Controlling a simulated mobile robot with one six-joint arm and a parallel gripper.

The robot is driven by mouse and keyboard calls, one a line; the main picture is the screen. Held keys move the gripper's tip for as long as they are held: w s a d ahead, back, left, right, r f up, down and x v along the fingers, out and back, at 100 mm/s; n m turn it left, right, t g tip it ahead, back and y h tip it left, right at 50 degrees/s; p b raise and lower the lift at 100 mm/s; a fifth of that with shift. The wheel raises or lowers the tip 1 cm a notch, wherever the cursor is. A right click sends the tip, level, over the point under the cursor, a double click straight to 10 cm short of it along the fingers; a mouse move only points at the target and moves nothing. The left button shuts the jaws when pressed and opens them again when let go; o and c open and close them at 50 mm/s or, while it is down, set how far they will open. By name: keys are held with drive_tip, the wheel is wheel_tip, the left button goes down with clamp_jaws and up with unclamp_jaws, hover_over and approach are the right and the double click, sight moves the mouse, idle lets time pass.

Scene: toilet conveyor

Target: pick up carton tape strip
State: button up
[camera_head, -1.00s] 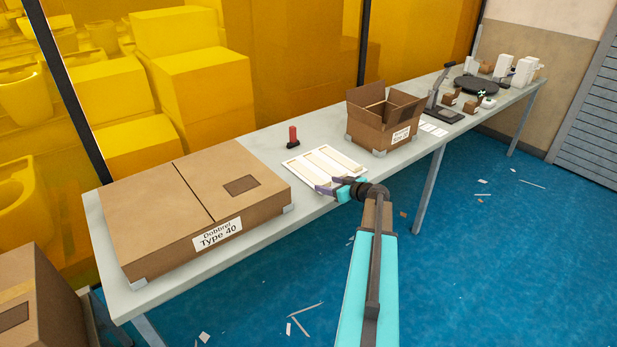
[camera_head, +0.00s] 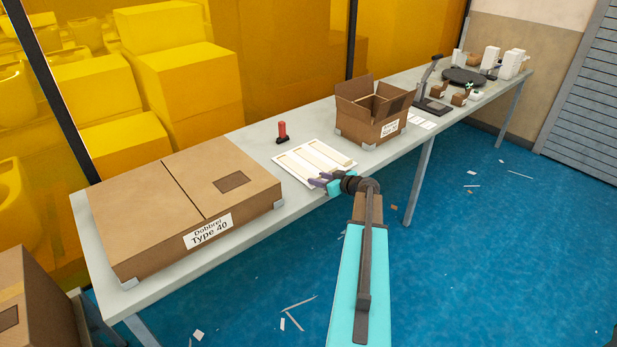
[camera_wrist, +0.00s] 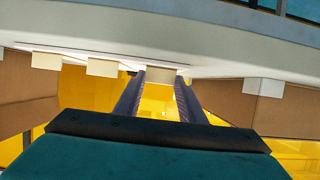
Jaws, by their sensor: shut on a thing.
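Several cream carton tape strips lie side by side on a white backing sheet (camera_head: 347,163) on the table, left of the open carton. My gripper (camera_head: 319,180) is at the sheet's near edge. In the wrist view two strip ends, a left one (camera_wrist: 47,61) and a middle one (camera_wrist: 102,67), stand free beside my gripper. A third carton tape strip (camera_wrist: 162,74) shows its end between the fingertips of my gripper (camera_wrist: 160,76), and the jaws are shut on it. How much of that strip is off the sheet cannot be told.
A closed carton labelled "Dobbrel Type 40" (camera_head: 150,215) lies left of the sheet. An open carton (camera_head: 365,127) stands to its right. A small red-handled object (camera_head: 282,131) is behind it. A black stand (camera_head: 433,105) and several small items are farther right on the table (camera_head: 250,145).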

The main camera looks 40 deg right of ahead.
drive_tip(key=shift+r, duration=0.15)
drive_tip(key=shift+r+b, duration=0.55)
drive_tip(key=shift+r, duration=0.2)
drive_tip(key=shift+s+r+b, duration=0.1)
drive_tip(key=shift+r+b, duration=0.35)
drive_tip(key=shift+r, duration=0.4)
drive_tip(key=s+a+b, duration=0.2)
drive_tip(key=s, duration=0.5)
drive_tip(key=s+a+r+b, duration=0.1)
drive_tip(key=s+b, duration=0.1)
drive_tip(key=s, duration=0.6)
drive_tip(key=shift+s+a+r, duration=0.2)
drive_tip(key=shift+a, duration=0.15)
drive_tip(key=shift+r, duration=0.1)
